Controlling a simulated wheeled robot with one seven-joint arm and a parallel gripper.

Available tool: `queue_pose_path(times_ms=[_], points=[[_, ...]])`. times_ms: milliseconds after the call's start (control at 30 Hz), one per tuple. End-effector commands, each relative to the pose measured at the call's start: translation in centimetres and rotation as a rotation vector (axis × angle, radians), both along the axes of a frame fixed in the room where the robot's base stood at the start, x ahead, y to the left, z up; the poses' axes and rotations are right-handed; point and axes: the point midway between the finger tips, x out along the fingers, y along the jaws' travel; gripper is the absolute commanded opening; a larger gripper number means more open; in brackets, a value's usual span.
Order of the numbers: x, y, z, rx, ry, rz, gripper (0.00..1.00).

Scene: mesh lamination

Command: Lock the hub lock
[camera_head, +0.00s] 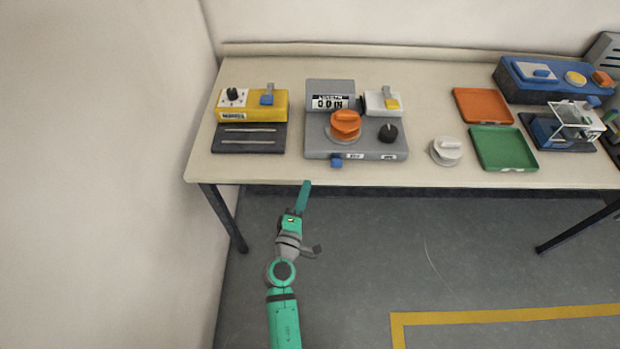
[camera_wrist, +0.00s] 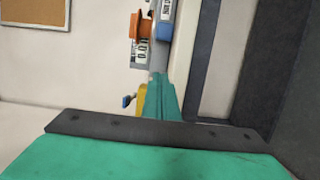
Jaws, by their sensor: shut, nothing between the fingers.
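A grey machine (camera_head: 374,148) stands on the table with a round orange knob (camera_head: 346,122) on top and a counter display (camera_head: 331,102) behind it. A small blue knob (camera_head: 337,161) sticks out of its front edge, below the orange knob; I take it for the hub lock, but no label confirms this. In the wrist view the blue knob (camera_wrist: 164,31) shows beside the orange knob (camera_wrist: 144,25). My gripper (camera_head: 305,186) is shut and empty, just off the table's front edge, left of and below the blue knob, apart from it. Its teal fingers (camera_wrist: 161,98) point toward the machine.
A yellow box (camera_head: 270,107) with a dark slotted plate (camera_head: 232,144) stands at the left. A white knob (camera_head: 446,151), orange tray (camera_head: 483,105), green tray (camera_head: 504,149) and blue box (camera_head: 550,86) are to the right. The table's front edge (camera_head: 270,174) lies close to my gripper.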

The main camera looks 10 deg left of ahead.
Motion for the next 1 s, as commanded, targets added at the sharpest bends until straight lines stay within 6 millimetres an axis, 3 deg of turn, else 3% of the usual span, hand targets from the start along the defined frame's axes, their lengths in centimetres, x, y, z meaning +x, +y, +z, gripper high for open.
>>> queue_pose_path(times_ms=[200, 867, 1000], points=[[-1.8, 0.3, 0.0, 0.000, 0.001, 0.002, 0.00], [-2.1, 0.3, -0.1, 0.004, 0.003, 0.003, 0.00], [-3.9, -0.2, -1.5, 0.068, 0.035, 0.015, 0.00]])
